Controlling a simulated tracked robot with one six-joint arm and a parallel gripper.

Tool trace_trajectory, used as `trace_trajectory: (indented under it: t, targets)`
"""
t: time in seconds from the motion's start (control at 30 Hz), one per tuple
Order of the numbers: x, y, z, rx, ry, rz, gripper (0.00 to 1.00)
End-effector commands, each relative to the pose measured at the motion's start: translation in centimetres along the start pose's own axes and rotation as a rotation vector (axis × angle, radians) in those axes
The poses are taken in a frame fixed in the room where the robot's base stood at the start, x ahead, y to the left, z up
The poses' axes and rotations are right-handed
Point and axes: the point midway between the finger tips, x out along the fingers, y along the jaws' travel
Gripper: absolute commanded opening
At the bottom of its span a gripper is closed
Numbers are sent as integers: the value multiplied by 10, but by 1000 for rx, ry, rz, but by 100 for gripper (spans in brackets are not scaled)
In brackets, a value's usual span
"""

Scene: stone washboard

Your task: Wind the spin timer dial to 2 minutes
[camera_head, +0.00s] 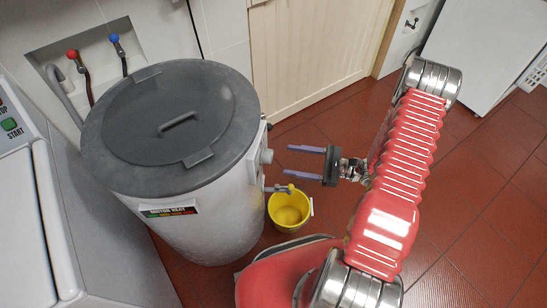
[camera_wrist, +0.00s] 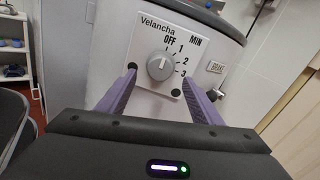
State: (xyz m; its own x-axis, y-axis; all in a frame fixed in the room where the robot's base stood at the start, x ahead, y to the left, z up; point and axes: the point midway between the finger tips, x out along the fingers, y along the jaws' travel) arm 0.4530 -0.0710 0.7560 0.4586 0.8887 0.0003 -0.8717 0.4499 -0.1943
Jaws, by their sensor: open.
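The spin timer dial (camera_wrist: 160,66) is a grey round knob on a white plate marked OFF, 1, 2, 3 and MIN. Its pale mark seems to point up towards OFF, but it is small. In the head view the dial (camera_head: 266,156) sticks out from the right side of the grey spin dryer (camera_head: 205,225). My gripper (camera_head: 290,160) is open and empty, its purple fingers reaching left towards the dial, apart from it. In the wrist view my gripper (camera_wrist: 159,76) has one finger on each side of the dial's plate, with the dial between them in the picture.
A spout (camera_head: 283,189) sticks out below the dial, above a yellow bucket (camera_head: 291,209). A white machine with a START button (camera_head: 9,124) stands left. Tiled floor (camera_head: 480,200) is clear at right.

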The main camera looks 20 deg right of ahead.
Motion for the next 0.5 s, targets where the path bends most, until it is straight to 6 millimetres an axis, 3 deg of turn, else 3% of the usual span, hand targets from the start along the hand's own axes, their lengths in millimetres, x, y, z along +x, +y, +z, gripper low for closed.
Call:
trace_trajectory:
  t: [0.5]
  targets:
    - [61, 1, 0, 0, 0, 2, 59]
